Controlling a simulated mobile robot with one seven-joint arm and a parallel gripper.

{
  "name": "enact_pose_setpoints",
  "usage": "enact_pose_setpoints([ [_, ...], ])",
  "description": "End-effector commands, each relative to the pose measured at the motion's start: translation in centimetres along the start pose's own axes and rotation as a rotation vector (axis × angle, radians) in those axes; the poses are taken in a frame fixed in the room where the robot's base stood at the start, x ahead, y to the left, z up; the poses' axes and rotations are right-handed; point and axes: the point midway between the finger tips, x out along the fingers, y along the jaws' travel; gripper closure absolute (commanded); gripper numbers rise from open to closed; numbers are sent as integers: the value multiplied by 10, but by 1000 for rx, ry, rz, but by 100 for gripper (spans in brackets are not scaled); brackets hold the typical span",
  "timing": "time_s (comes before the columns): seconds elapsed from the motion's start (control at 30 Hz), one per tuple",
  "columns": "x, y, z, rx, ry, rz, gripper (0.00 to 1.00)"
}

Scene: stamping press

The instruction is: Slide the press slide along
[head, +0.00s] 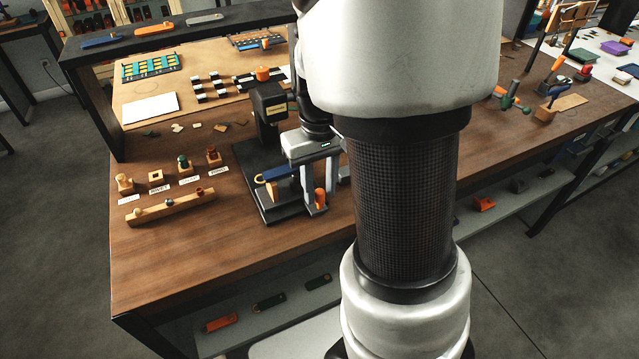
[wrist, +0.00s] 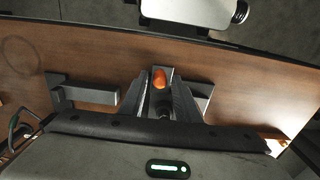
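The stamping press has a black upright head (head: 268,105) and a dark base (head: 262,208) on the brown workbench. An orange knob (head: 320,198) stands at the base's right side, apparently on the press slide, whose body is mostly hidden by my gripper. My gripper (head: 316,205) points down over it, fingers apart, one on each side of the knob. In the wrist view the knob (wrist: 159,78) shows between the fingertips (wrist: 161,80), with no clear contact. A blue bar (head: 275,173) and a wooden piece lie on the base beside my gripper.
A wooden rail (head: 170,207) and several small labelled blocks stand on the workbench (head: 150,265) to the left. A white sheet (head: 150,107) and a checkered fixture lie behind. The bench front left is clear. My arm hides much of the middle.

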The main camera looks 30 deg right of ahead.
Motion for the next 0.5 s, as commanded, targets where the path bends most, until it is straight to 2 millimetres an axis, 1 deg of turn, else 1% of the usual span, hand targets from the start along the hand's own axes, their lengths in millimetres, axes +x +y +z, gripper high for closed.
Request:
enact_pose_setpoints([
  [0.07,5,0,0,0,0,0,70],
  [0.1,3,0,0,0,1,0,74],
  [0.17,2,0,0,0,0,0,84],
  [0.2,2,0,0,0,0,0,91],
  [0.27,2,0,0,0,0,0,100],
  [0.4,2,0,-1,0,0,0,100],
  [0.5,2,1,-5,1,0,1,100],
])
